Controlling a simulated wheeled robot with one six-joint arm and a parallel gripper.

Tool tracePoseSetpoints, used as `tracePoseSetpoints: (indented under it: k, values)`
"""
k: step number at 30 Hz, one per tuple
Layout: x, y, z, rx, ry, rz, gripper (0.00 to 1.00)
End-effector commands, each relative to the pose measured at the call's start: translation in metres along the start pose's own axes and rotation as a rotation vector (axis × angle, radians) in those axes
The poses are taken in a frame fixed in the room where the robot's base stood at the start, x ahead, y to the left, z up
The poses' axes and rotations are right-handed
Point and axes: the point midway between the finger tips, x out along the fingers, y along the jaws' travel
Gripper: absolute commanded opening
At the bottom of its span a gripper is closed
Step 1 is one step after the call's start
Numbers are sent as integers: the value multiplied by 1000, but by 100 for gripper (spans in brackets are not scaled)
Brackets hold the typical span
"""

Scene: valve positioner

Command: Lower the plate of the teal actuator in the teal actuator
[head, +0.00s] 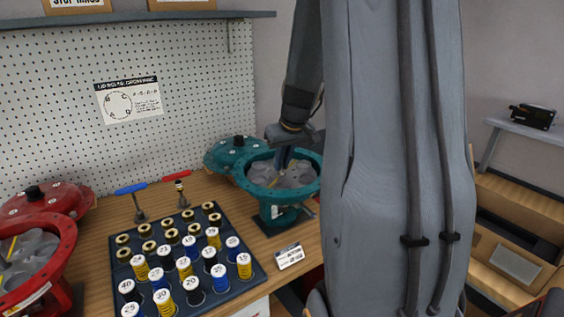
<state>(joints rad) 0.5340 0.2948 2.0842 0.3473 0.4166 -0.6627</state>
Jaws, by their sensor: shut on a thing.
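The teal actuator (272,208) stands open on the bench, a round flanged housing on a foot. Its teal cover (226,153) with a dark knob lies behind it to the left. A grey lobed plate (297,176) shows inside the housing's rim. My gripper (282,160) reaches down over the housing from above, its fingers shut at the grey plate's middle. The exact contact is small and dark. My arm hides the right edge of the actuator.
A dark tray (218,290) holds several numbered springs. Blue-handled (132,189) and red-handled (178,176) tools stand behind it. A red actuator (48,250) is at the left. A small label card (290,256) sits at the bench's front edge. A pegboard (190,80) rises behind.

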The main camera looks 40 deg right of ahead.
Motion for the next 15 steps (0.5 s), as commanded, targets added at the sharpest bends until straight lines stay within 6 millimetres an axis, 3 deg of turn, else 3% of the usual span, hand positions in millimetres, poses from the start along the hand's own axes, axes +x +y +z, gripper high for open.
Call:
tracePoseSetpoints:
  k: [7, 8, 11, 15]
  values:
    - [0, 0, -1, 0, 2, 1, 0]
    - [0, 0, -1, 0, 2, 1, 15]
    - [0, 0, -1, 0, 2, 1, 32]
    - [0, 0, 0, 0, 1, 0, 32]
